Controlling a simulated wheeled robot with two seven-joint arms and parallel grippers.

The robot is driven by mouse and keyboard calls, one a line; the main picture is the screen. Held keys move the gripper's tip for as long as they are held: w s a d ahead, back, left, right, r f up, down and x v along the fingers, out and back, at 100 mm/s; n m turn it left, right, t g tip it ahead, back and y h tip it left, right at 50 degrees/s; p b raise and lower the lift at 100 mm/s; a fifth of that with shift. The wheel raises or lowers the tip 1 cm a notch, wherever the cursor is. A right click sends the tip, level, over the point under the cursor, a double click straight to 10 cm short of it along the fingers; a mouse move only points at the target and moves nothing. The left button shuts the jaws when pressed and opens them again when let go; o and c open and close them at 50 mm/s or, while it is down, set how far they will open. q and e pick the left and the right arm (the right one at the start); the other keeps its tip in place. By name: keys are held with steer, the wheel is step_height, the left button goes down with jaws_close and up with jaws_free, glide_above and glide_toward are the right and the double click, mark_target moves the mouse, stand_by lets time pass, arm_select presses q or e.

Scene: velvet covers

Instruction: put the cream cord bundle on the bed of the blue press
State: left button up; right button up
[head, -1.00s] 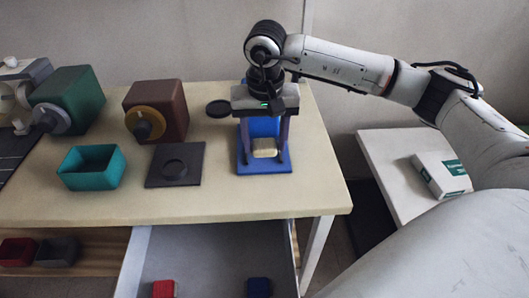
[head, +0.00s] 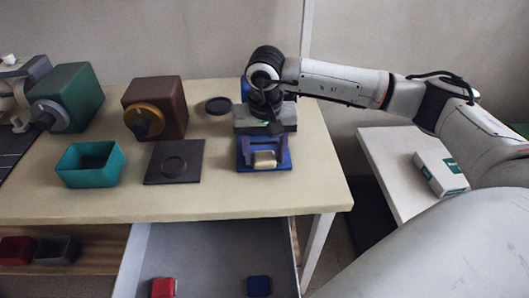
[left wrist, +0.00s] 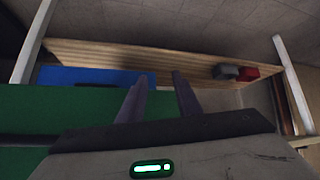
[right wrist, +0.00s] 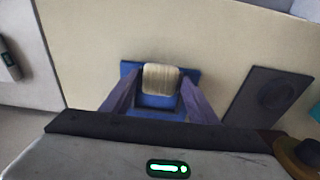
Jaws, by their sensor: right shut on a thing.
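The cream cord bundle (head: 264,160) is a small pale ribbed block over the bed of the blue press (head: 244,166). My right gripper (head: 264,154) points down over the press and is shut on the bundle. In the right wrist view the bundle (right wrist: 160,79) sits between the two fingertips, with the blue bed (right wrist: 190,80) around it. I cannot tell whether its underside touches the bed. The gripper hides much of the press's upper part. My left gripper (left wrist: 159,78) is open and empty in the left wrist view, outside the head view.
A dark plate (head: 190,150) with a round recess lies left of the press, with a teal bin (head: 70,178) beyond it. A brown box (head: 165,100) and a green box (head: 80,95) stand behind. An open drawer (head: 210,255) is below the table's front edge.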

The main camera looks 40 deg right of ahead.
mark_target(265, 162)
steer(key=shift+f, duration=0.1)
steer(key=o, duration=1)
steer(key=shift+s+d+f, duration=0.1)
steer(key=shift+d, duration=0.05)
steer(key=shift+r+p, duration=0.25)
steer(key=shift+p, duration=0.1)
steer(key=r, duration=0.8)
steer(key=s+a+r, duration=0.1)
steer(key=r, duration=0.4)
